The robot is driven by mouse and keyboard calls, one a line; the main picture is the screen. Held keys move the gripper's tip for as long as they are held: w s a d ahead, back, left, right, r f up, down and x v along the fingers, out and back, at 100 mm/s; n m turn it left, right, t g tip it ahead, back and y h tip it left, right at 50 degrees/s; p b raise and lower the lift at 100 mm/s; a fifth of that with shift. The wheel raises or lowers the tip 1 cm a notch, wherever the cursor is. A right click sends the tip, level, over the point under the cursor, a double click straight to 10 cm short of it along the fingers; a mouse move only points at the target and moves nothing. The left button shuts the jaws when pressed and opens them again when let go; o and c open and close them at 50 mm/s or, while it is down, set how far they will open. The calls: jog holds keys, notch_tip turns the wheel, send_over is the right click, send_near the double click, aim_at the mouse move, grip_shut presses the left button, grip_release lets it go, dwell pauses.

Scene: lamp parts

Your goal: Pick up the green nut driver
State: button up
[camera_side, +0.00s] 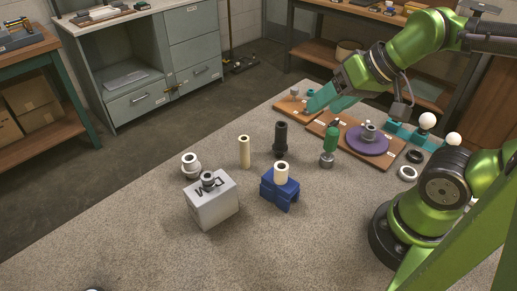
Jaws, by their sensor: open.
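A green upright piece (331,139), which looks like the green nut driver, stands on the grey table with a grey lower part (327,160) under it. It is just in front of the wooden boards. My gripper (309,107) has teal fingers and is behind and to the left of the green piece, over or near the far-left wooden board (289,109). It is apart from the green piece. I see nothing held in it, though the fingertips are small in this view.
A purple disc (381,148) with a grey fitting lies on a board to the right. A black cylinder (281,138), cream cylinder (244,152), blue block (279,195) and white box (213,209) stand left. White bulbs (428,121) are at right.

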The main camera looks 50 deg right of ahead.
jog(key=shift+o, duration=0.9)
jog(key=n+g+h, duration=0.2)
jog(key=n+g, duration=0.4)
jog(key=g, duration=0.1)
send_near(331, 139)
jog(key=f, duration=0.2)
jog(key=d+f, duration=0.1)
jog(key=f, duration=0.1)
jog(key=d+f, duration=0.1)
jog(key=f, duration=0.1)
jog(key=shift+w+d+f, duration=0.1)
jog(key=shift+w, duration=0.05)
jog(key=f, duration=0.5)
jog(key=shift+w+a+f, duration=0.1)
jog(key=shift+w+a, duration=0.15)
jog(key=shift+w, duration=0.1)
